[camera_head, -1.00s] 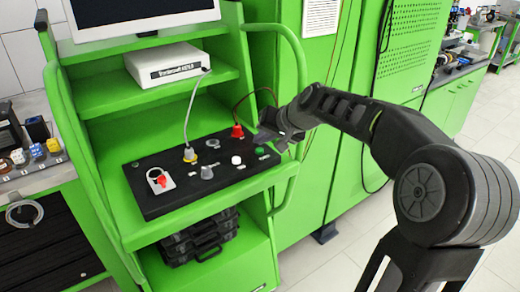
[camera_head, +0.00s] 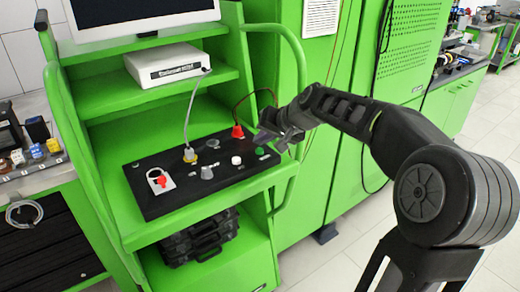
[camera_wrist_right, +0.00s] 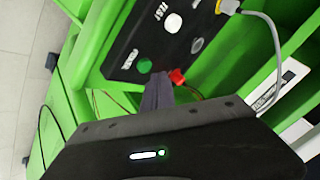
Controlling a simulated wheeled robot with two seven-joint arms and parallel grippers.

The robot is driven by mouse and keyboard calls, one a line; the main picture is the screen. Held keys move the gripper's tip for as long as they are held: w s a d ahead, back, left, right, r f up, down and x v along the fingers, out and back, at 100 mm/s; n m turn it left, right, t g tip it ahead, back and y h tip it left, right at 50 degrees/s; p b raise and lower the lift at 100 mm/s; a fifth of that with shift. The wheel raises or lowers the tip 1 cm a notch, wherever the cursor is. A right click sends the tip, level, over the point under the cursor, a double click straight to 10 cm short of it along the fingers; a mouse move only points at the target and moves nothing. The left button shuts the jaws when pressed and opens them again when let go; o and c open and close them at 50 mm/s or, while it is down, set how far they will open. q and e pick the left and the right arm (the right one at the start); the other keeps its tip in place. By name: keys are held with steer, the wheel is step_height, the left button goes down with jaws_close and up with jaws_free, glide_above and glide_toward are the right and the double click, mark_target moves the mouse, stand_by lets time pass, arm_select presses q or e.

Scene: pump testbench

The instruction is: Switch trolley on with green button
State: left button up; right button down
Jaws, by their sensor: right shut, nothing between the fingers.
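The green trolley (camera_head: 92,188) carries a sloped black control panel (camera_head: 215,188). The green button (camera_head: 260,150) sits at the panel's right end, and it shows in the right wrist view (camera_wrist_right: 144,66) beside the word POWER. My right gripper (camera_head: 264,136) is shut and empty, just behind and above the green button in the head view. In the wrist view its closed fingertips (camera_wrist_right: 158,84) lie just below the button in the picture; I cannot tell whether they touch the panel. My left gripper is not in view.
A white button (camera_head: 236,160), a red plug (camera_head: 237,131) with a cable, a yellow-collared plug (camera_head: 189,155) with a grey cable and a red switch (camera_head: 160,180) are on the panel. A green side rail (camera_head: 303,75) curves close to my right wrist.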

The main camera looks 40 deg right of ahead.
mark_target(262, 152)
stand_by(0.4)
steer(key=shift+f+b, duration=0.45)
steer(key=shift+b, duration=0.05)
steer(key=shift+f+b, duration=0.45)
stand_by(0.5)
steer(key=shift+r, duration=0.15)
steer(key=shift+r+p, duration=0.7)
steer(key=shift+r, duration=0.05)
steer(key=shift+r, duration=0.1)
step_height(262, 152, up, 6)
steer(key=p, duration=0.4)
steer(key=shift+s, duration=0.1)
stand_by(0.4)
